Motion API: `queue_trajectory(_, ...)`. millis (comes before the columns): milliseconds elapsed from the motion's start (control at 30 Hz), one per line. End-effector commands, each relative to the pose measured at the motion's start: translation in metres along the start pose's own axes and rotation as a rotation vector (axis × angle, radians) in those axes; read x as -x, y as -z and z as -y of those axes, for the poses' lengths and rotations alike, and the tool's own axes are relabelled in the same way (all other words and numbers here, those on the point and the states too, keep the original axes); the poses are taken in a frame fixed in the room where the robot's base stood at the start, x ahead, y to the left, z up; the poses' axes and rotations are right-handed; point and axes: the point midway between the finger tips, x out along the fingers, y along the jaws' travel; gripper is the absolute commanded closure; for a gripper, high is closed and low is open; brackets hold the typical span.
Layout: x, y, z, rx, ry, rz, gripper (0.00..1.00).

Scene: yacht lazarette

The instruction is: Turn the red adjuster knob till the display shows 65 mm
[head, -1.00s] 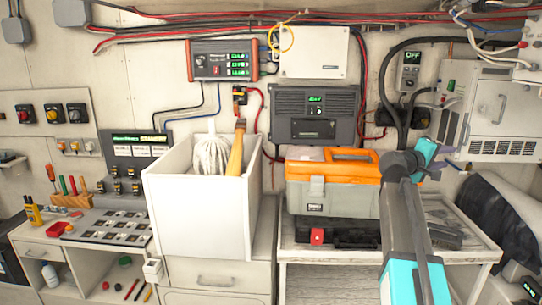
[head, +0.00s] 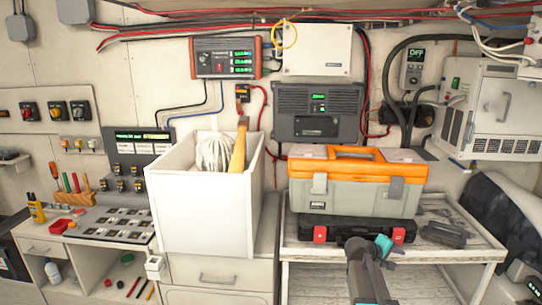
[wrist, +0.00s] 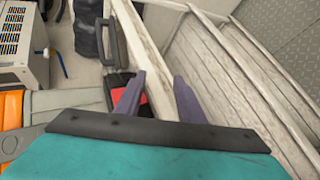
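I cannot pick out the red adjuster knob or its mm display for certain. A red-framed control box (head: 226,58) on the wall has small green readouts, too small to read, and a small red spot on its face. A red latch-like patch (wrist: 117,88) on a dark case lies behind the left finger.
A grey and orange toolbox (head: 357,184) stands on a black case (head: 350,228) with red latches. A white bin (head: 203,215) with a mop head stands left of it. A dark unit (head: 316,113) hangs behind. Loose tools (head: 446,234) lie on the shelf's right.

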Motion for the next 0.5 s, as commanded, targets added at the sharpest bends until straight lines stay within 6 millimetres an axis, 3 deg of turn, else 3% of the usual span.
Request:
queue_trajectory(33,-0.003,-0.004,0.024,0.01,0.027,0.006,0.65)
queue_trajectory(500,-0.015,-0.052,0.207,0.064,0.264,0.079,0.65)
